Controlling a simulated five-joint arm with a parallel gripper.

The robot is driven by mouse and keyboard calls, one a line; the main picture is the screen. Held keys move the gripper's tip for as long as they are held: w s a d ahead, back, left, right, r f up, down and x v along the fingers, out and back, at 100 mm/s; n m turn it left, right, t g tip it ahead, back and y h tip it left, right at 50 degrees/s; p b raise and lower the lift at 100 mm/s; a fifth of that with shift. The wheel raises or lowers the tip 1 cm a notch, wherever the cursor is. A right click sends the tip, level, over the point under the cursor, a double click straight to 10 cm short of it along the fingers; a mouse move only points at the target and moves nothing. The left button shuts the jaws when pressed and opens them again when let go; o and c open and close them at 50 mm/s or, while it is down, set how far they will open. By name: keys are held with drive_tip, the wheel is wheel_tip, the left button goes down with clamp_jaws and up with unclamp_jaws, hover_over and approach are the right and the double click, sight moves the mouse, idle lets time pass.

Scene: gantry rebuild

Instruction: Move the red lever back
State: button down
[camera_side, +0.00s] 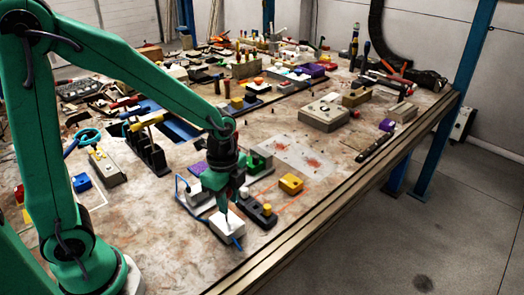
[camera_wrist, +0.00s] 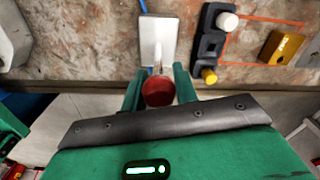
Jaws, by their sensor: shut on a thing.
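The lever's red ball knob (camera_wrist: 158,92) sits between the two green fingers of my gripper (camera_side: 224,192) in the wrist view. My gripper is shut on this knob. The lever's metal stem runs from the knob to a white base block (camera_wrist: 157,30). In the side view the white base block (camera_side: 227,226) stands near the front edge of the table, just below my gripper. The knob is hidden by the fingers in the side view, and the lever's exact tilt is hard to tell.
A dark block with a white knob and a yellow knob (camera_wrist: 209,45) stands close to the right of the lever base. A yellow block (camera_side: 291,183) lies farther right. A green block (camera_side: 259,162) stands behind. The table's front edge (camera_side: 300,240) is close by.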

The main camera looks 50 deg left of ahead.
drive_tip(key=shift+s+a+f, duration=0.1)
drive_tip(key=shift+s+f, duration=0.1)
drive_tip(key=shift+s, duration=0.05)
drive_tip(key=c, duration=1.1)
unclamp_jaws()
drive_tip(key=shift+w, duration=0.1)
drive_tip(key=shift+r, duration=0.25)
drive_tip(key=shift+w+r, duration=0.1)
drive_tip(key=shift+r, duration=3.65)
drive_tip(key=shift+s, duration=0.2)
